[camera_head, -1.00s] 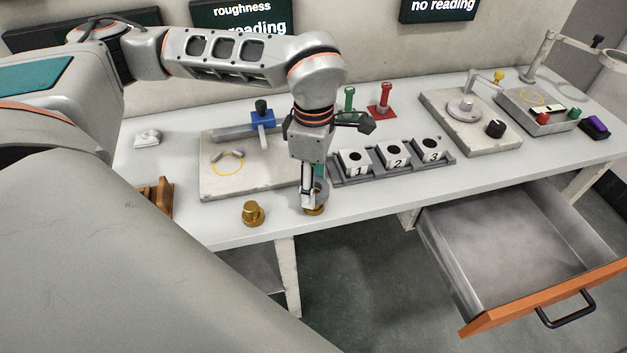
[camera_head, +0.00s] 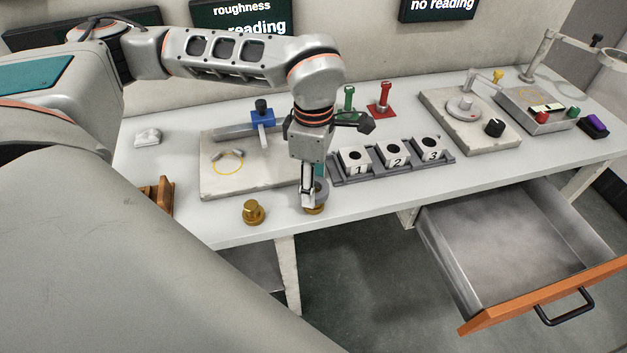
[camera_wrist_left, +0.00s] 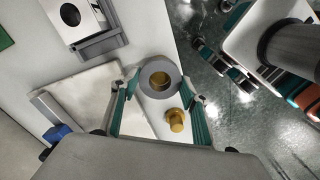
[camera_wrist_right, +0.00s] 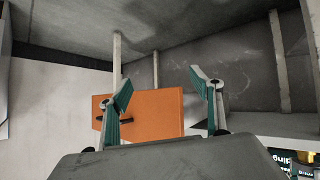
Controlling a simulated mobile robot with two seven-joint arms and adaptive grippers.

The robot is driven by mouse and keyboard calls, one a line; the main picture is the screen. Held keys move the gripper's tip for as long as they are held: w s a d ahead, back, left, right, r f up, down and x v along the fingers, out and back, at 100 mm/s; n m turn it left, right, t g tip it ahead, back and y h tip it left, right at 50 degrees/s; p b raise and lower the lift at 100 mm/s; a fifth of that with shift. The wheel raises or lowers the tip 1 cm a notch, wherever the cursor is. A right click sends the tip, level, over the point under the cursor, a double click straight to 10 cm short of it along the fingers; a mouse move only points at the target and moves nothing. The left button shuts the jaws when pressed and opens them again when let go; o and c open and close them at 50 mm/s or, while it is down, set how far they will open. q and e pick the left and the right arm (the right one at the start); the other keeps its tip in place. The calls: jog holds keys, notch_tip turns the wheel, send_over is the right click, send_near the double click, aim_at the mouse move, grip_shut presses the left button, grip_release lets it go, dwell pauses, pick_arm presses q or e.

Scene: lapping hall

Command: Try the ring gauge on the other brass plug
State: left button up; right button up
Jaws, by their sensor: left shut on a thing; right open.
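My left gripper (camera_head: 310,196) is shut on the grey ring gauge (camera_head: 322,190), low over the front edge of the bench. One brass plug (camera_head: 314,210) is directly under the ring. In the left wrist view the ring gauge (camera_wrist_left: 146,88) lies between the fingers, and this plug's brass top (camera_wrist_left: 160,80) shows inside its hole. I cannot tell how far the ring is down over it. The other brass plug (camera_head: 253,213) stands upright and free to the left; it also shows in the left wrist view (camera_wrist_left: 176,120). My right gripper (camera_wrist_right: 162,88) is open and empty.
A stone plate (camera_head: 225,188) with a blue-clamped stand (camera_head: 262,118) lies behind the plugs. A rack (camera_head: 345,180) with numbered blocks stands to the right. The drawer (camera_head: 500,260) is pulled out at the right front. A wooden holder (camera_head: 160,195) is at the left.

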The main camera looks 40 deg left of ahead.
jog(key=shift+w, duration=0.1)
pick_arm(q)
jog(key=o, duration=1.1)
jog(key=shift+o, duration=0.7)
pick_arm(e)
jog(key=shift+w+r, duration=0.2)
pick_arm(q)
jog(key=shift+r, duration=0.15)
notch_tip(320, 180, up, 12)
pick_arm(e)
jog(key=shift+s+f, duration=0.15)
jog(key=shift+s, duration=0.05)
